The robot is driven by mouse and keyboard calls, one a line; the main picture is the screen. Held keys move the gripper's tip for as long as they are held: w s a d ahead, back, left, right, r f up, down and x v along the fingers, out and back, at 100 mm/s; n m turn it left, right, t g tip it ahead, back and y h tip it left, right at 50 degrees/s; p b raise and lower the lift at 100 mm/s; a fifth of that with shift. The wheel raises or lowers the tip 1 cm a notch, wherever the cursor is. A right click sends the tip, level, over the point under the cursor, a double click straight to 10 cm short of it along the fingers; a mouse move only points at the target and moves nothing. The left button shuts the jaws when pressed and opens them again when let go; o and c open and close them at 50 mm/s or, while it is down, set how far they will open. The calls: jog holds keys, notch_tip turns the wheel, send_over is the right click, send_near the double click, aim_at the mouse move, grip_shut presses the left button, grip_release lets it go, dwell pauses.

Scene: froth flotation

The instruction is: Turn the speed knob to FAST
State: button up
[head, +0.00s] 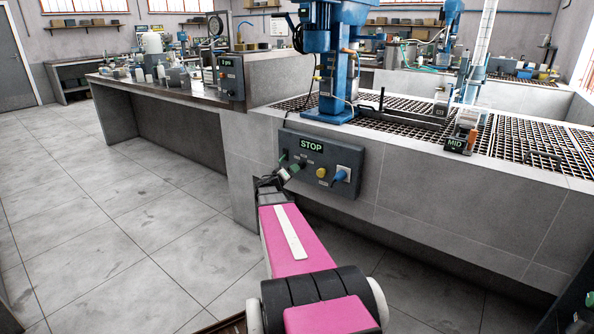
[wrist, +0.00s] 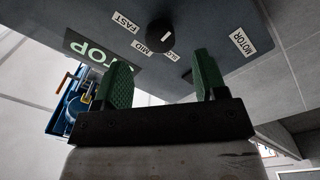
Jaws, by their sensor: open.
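The speed knob (wrist: 159,32) is a round black dial with a short white mark, on the grey control box. Labels FAST (wrist: 127,22) and MID (wrist: 140,47) lie around it, plus a third label (wrist: 172,56) mostly unreadable. The white mark points toward the side of that third label; its exact setting is hard to tell. My gripper (wrist: 162,64) has its two green fingers spread apart, one to each side below the knob in the wrist view, with nothing between them. In the head view my gripper (head: 290,167) is at the left of the control box (head: 356,157).
A MOTOR label (wrist: 244,42) is right of the knob in the wrist view. A blue machine (head: 337,60) stands above on the grated bench (head: 400,107).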

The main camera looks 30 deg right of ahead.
jog(key=v, duration=0.5)
dwell(0.4)
